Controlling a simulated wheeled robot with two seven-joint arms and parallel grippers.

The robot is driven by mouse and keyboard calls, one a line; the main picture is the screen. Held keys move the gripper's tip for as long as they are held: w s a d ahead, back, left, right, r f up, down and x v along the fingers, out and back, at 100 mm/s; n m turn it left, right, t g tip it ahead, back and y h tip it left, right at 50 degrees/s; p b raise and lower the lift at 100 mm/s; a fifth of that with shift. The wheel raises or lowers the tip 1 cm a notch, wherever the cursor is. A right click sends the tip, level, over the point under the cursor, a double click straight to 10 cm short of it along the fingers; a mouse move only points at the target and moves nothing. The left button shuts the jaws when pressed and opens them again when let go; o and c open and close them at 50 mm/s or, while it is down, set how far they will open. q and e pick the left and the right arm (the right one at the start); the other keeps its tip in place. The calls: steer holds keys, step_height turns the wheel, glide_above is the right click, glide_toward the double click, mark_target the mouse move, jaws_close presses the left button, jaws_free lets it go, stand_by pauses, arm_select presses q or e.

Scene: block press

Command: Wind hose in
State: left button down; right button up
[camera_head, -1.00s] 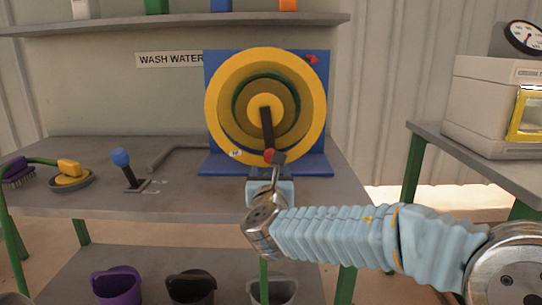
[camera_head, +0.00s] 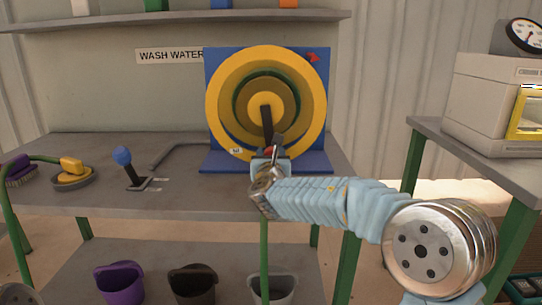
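The black crank arm (camera_head: 267,122) points down from the hub. Its red knob (camera_head: 286,153) is mostly hidden behind my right gripper (camera_head: 275,150). That gripper is at the knob, seen from behind, so I cannot tell whether its fingers are closed around it. My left gripper is not in view.
Several buckets stand below, including a purple one (camera_head: 121,284). A beige machine (camera_head: 485,105) sits on the right table.

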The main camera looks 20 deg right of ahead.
mark_target(227, 125)
jaws_close()
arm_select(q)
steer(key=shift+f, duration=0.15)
